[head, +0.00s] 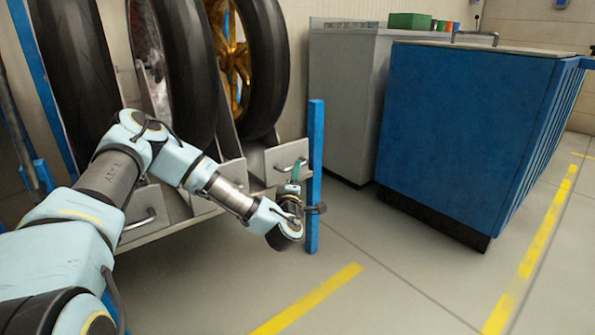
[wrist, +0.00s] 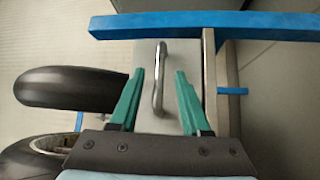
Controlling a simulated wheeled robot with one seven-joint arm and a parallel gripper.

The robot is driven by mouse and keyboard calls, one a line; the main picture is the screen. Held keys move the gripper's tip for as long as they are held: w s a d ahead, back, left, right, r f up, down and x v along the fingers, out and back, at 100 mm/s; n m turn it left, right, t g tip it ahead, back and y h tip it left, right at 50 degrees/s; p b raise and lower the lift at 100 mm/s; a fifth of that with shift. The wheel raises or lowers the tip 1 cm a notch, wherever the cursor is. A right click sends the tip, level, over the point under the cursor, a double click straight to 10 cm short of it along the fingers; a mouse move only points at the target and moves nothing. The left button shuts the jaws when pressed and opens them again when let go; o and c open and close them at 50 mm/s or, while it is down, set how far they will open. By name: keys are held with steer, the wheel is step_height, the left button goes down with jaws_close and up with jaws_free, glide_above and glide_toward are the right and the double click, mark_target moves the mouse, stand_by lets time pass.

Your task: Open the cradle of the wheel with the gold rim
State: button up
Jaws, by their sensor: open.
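The wheel with the gold rim (head: 234,65) stands at the right end of a row of black-tyred wheels in the head view. Its grey cradle (head: 262,165) is below it, with a metal bar handle (head: 291,165) on the front. In the wrist view the handle (wrist: 158,85) lies between the two green fingers of my gripper (wrist: 159,76), with a gap on both sides. The cradle front (wrist: 146,55) is behind it. My gripper (head: 296,183) is open at the cradle front in the head view, partly hidden by my wrist.
A blue post (head: 315,160) stands just right of the cradle; it crosses the top of the wrist view as a blue bar (wrist: 200,25). Another cradle handle (head: 138,220) is to the left. A blue cabinet (head: 465,130) stands at right. The floor in front is clear.

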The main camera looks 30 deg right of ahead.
steer(key=shift+b+x, duration=0.35)
steer(key=shift+x, duration=1.7)
steer(key=shift+c, duration=0.3)
jaws_close()
